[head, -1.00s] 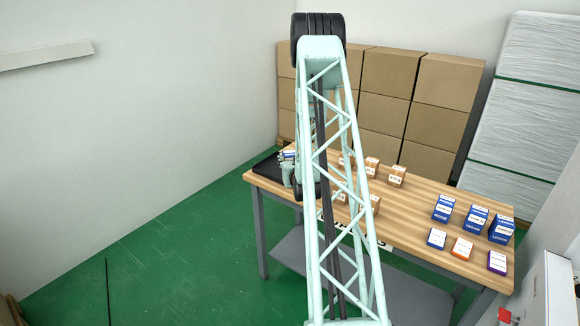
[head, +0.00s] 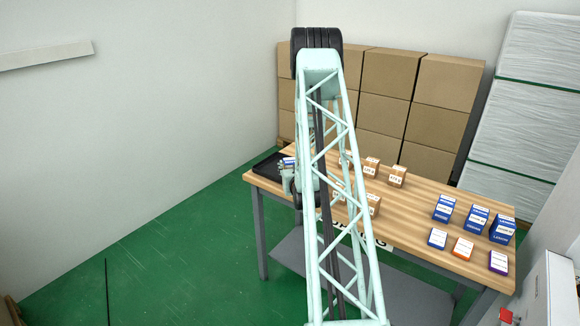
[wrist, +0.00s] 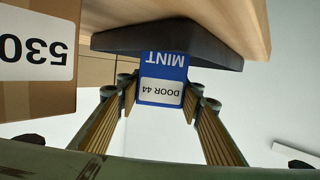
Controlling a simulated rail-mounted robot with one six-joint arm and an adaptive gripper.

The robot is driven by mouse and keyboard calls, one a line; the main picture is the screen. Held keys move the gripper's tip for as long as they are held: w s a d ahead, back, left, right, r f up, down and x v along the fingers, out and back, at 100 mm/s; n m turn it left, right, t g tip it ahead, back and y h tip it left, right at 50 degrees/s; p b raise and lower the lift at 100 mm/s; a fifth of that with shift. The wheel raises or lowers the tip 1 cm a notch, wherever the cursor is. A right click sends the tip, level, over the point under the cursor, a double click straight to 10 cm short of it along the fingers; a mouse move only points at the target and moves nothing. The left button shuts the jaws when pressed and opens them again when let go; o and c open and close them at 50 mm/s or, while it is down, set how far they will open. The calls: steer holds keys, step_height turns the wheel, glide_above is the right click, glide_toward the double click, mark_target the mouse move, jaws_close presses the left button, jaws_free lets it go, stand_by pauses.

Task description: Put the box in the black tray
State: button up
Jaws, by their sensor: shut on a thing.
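In the head view, the box's white and blue end (head: 287,161) shows just above my gripper (head: 291,180), mostly hidden by my arm. The black tray (wrist: 110,42) appears right behind the box in the wrist view. In the head view, the tray (head: 263,168) lies at the table's left end, beside the gripper. I cannot tell whether the box touches the tray.
Brown cartons (head: 397,176) stand on the wooden table (head: 415,195) to the right of my gripper; one carton (wrist: 35,60) looms close in the wrist view. Blue boxes (head: 475,220) and smaller boxes (head: 462,248) stand at the table's right end.

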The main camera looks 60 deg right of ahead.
mark_target(291, 167)
steer(key=shift+f, duration=0.15)
steer(key=o, duration=0.9)
steer(key=shift+s+a+r, duration=0.1)
steer(key=shift+r, duration=0.15)
steer(key=shift+p+v, duration=0.35)
steer(key=shift+v, duration=1.5)
